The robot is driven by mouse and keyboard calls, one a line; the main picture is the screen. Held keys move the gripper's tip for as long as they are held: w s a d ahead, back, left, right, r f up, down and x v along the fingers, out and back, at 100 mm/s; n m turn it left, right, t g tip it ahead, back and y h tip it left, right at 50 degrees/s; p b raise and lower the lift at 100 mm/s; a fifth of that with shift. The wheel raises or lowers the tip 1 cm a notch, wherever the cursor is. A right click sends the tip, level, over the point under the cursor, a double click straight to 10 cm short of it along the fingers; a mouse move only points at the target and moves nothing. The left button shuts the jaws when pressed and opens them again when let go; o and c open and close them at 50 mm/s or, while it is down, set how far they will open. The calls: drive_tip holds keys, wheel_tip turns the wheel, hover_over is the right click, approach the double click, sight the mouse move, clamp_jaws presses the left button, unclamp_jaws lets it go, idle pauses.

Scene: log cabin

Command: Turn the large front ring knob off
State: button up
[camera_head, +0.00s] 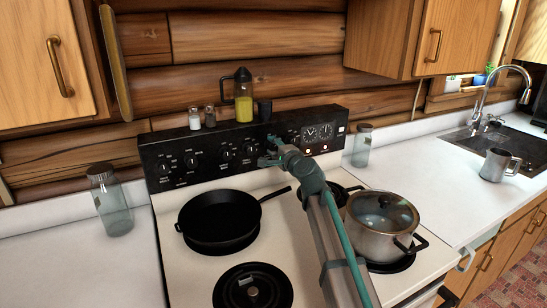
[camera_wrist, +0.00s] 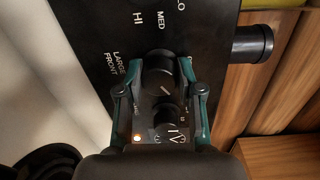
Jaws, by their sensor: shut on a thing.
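My gripper (camera_head: 272,150) reaches over the stove to the black control panel at its back. In the wrist view, my gripper (camera_wrist: 161,88) has its fingers on either side of a round black knob (camera_wrist: 160,70) and is shut on it. The white words LARGE FRONT are printed beside this knob, with HI, MED and LO around it. A light slanted mark shows on the knob. In the head view my gripper covers most of this knob.
A black frying pan (camera_head: 217,217) sits on the left burner and a lidded steel pot (camera_head: 381,226) on the right, close to my arm. An empty front burner (camera_head: 252,288) is at lower left. An oil bottle (camera_head: 243,98) and shakers stand atop the panel. Red lights (camera_head: 323,148) glow on the panel.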

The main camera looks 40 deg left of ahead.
drive_tip(key=n+b, duration=0.4)
drive_tip(key=b, duration=0.1)
drive_tip(key=n+b, duration=0.2)
drive_tip(key=shift+f, duration=0.35)
drive_tip(key=n+b, duration=0.3)
drive_tip(key=shift+b, duration=0.3)
drive_tip(key=shift+r+n+b, duration=0.2)
drive_tip(key=shift+n+b, duration=0.5)
drive_tip(key=shift+n, duration=0.1)
drive_tip(key=shift+t, duration=0.3)
drive_tip(key=o, duration=1.2)
drive_tip(key=shift+c, duration=0.2)
drive_tip(key=shift+r, duration=0.1)
drive_tip(key=v, duration=1.2)
